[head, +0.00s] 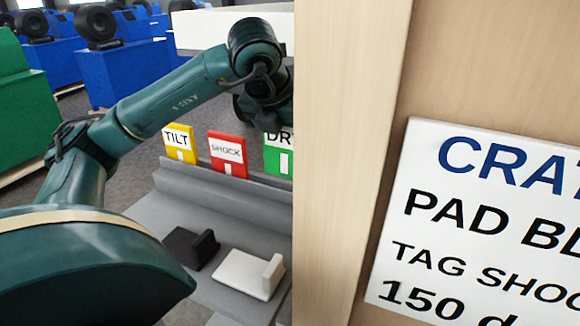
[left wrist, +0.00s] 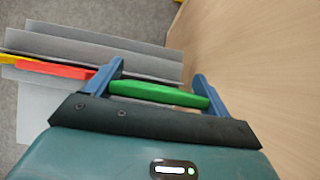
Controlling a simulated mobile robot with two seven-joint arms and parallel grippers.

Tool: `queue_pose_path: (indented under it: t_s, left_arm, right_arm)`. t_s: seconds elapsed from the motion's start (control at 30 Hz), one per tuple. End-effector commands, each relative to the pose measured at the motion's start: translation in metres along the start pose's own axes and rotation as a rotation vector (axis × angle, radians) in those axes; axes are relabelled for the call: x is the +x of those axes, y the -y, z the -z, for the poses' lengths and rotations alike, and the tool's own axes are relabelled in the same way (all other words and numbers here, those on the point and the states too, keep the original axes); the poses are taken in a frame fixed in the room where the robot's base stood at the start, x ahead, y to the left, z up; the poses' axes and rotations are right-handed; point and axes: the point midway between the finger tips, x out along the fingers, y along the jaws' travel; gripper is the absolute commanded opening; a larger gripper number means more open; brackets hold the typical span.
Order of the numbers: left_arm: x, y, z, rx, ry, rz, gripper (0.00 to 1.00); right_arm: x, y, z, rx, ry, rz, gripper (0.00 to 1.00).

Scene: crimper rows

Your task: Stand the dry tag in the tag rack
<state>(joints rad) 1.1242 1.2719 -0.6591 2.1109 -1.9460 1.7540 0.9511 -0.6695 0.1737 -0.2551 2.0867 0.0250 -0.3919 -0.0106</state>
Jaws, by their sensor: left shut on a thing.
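The green dry tag (head: 279,158) is upright at the right end of a row of tags, its right side cut off by the wooden panel. My left gripper (left wrist: 158,88) is shut on the dry tag (left wrist: 158,94), one finger at each end of it. In the head view the gripper's fingers are hard to make out. The grey tag rack (head: 175,182) holds the yellow TILT tag (head: 179,145) and the red SHOCK tag (head: 228,155). Whether the dry tag's foot sits in the rack's slot cannot be told. My right gripper is out of view.
A wooden crate wall (head: 350,160) fills the right side, with a white label (head: 480,230) reading "TAG SHOC", partly cut off. It stands close beside the gripper. A black block (head: 190,248) and a white block (head: 246,274) lie in front of the rack. Blue machines (head: 120,70) stand behind.

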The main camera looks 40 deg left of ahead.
Motion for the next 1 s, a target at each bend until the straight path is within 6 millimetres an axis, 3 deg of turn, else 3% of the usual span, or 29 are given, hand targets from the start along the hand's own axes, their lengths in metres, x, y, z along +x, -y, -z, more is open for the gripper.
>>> queue_pose_path:
  t_s: [0.4, 0.8, 0.83, 1.0]
  left_arm:
    - [0.043, 0.000, 0.028, 0.003, -0.002, -0.001, 0.59]
    - [0.050, 0.001, 0.032, 0.002, 0.001, 0.003, 0.59]
    - [0.049, 0.001, 0.032, 0.002, 0.001, 0.002, 0.83]
    - [0.048, 0.001, 0.031, 0.002, 0.000, 0.002, 0.97]
  right_arm:
    - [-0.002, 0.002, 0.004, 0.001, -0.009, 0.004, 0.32]
    - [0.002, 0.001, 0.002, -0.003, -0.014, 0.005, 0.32]
    - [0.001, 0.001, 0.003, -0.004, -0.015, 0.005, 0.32]
    - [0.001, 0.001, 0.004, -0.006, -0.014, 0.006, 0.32]
